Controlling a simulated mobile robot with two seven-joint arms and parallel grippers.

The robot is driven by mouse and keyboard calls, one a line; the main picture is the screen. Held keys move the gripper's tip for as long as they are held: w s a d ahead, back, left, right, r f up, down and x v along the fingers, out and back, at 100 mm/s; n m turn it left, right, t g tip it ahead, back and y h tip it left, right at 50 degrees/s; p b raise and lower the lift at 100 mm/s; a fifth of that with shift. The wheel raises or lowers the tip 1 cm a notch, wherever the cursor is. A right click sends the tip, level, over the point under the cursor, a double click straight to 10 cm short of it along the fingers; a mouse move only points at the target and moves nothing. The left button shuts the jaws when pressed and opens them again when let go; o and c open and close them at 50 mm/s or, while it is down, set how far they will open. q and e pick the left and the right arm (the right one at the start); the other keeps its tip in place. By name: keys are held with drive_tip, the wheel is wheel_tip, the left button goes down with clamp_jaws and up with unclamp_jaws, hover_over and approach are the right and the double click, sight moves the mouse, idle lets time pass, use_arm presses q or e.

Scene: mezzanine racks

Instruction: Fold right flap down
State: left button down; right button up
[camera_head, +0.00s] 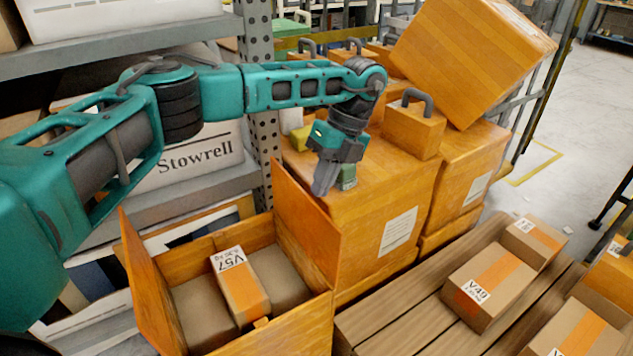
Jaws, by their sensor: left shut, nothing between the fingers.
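An open orange box (290,338) stands at the lower left. Its right flap (303,225) stands up from the right side, with its top edge slanting toward the front. Its left flap (150,275) also stands up. Inside lies a small brown carton (240,285) labelled V57, between plain brown items. My left gripper (322,187) is shut and empty, pointing down at the right flap's top edge, on the side away from the box's opening. I cannot tell whether it touches the flap. My right gripper is not in view.
Large orange boxes (375,205) stand right behind the right flap, with a tilted box (470,55) and a handled weight (415,130) on top. A rack (210,185) is at the left. Slatted boards (410,310) with cartons (490,285) lie at the right.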

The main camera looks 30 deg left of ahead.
use_arm(q)
drive_tip(key=shift+s+a, duration=0.35)
drive_tip(key=shift+s, duration=0.25)
